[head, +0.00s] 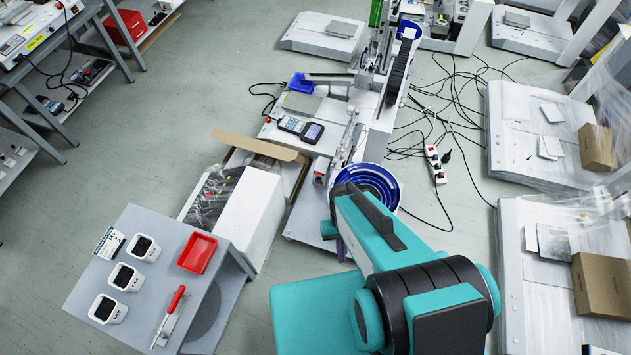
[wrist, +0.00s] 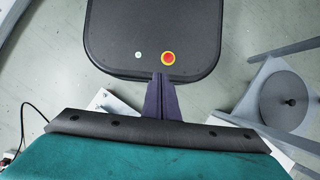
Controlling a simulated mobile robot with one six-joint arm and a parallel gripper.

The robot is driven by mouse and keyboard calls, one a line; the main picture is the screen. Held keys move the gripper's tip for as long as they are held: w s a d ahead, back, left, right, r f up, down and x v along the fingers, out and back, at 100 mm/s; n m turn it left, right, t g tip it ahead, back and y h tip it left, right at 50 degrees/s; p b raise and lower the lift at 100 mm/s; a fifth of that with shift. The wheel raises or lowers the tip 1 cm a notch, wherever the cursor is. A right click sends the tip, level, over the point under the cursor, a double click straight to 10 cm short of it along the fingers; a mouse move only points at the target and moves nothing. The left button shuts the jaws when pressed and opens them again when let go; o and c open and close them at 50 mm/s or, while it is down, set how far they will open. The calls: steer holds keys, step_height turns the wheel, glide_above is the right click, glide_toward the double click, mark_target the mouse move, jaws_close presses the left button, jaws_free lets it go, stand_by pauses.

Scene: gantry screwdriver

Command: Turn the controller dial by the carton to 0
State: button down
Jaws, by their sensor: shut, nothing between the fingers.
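No dial can be clearly made out in either view, and I cannot tell which unit is the controller. A brown cardboard carton (head: 605,287) stands at the lower right, and a smaller brown carton (head: 598,147) stands above it on a wrapped machine base. An open carton flap (head: 258,145) also shows left of the gantry machine. My gripper (wrist: 163,80) is shut and empty in the wrist view, its dark purple fingers pointing up the picture. In the head view my teal arm hides most of it. It touches no controller or carton that I can see.
A blue bowl feeder (head: 366,185) stands beyond my arm. Cables and a power strip (head: 435,164) lie on the floor. Open floor shows at upper left.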

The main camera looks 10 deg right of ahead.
steer(key=r+p, duration=0.1)
steer(key=d+r+p, duration=0.1)
steer(key=r, duration=0.1)
steer(key=r+p, duration=0.2)
steer(key=shift+s+d+r, duration=0.1)
steer(key=shift+s+d, duration=0.1)
steer(key=shift+s, duration=0.05)
steer(key=c, duration=1.8)
jaws_free()
steer(key=shift+o, duration=0.2)
steer(key=shift+a, duration=0.1)
